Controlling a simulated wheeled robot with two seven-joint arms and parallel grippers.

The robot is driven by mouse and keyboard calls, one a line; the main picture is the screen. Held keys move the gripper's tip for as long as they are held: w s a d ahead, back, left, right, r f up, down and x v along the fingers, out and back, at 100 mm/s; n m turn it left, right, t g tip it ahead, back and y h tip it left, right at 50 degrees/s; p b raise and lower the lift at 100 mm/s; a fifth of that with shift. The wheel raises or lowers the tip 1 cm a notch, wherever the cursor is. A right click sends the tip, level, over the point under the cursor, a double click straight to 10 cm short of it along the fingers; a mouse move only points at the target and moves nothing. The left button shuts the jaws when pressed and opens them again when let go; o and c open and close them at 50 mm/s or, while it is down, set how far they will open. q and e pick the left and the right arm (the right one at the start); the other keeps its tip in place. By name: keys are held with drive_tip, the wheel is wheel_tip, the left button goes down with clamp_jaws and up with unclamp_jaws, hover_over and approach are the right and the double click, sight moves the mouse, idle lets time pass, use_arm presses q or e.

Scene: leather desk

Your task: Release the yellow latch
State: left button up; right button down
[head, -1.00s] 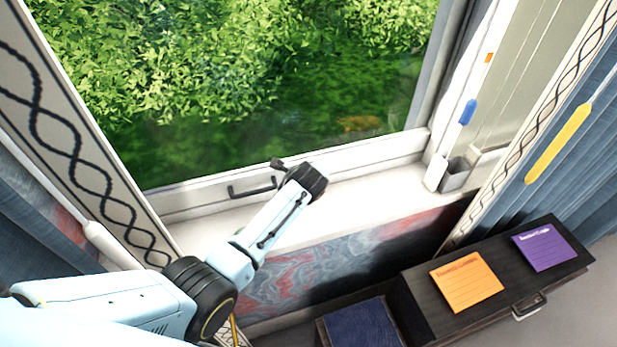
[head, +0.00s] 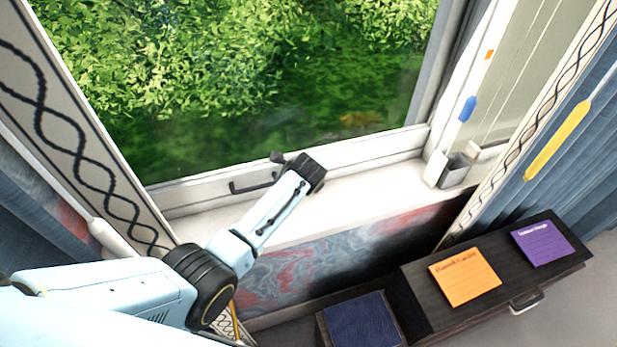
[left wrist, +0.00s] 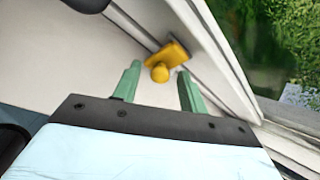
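The yellow latch (left wrist: 166,62) shows in the left wrist view, a small plate with a round knob on the white window frame. My left gripper (left wrist: 159,76) is open, its two green fingers apart. The latch appears just beyond and between the fingertips; I cannot tell whether they touch it. In the head view my left arm reaches from the lower left over the white sill, its dark end by the window's lower rail. The fingers and the latch cannot be made out there. My right gripper is not in view.
A dark handle (head: 252,185) sits on the window's lower rail. A grey cup (head: 455,171) stands at the sill's right end. A dark drawer unit (head: 418,290) with an orange note (head: 465,277) and a purple note (head: 541,244) is at lower right.

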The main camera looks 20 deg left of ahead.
use_arm(q)
drive_tip(key=shift+r, duration=0.15)
drive_tip(key=v, duration=1.3)
drive_tip(key=shift+s+d, duration=0.1)
drive_tip(key=shift+s, duration=0.05)
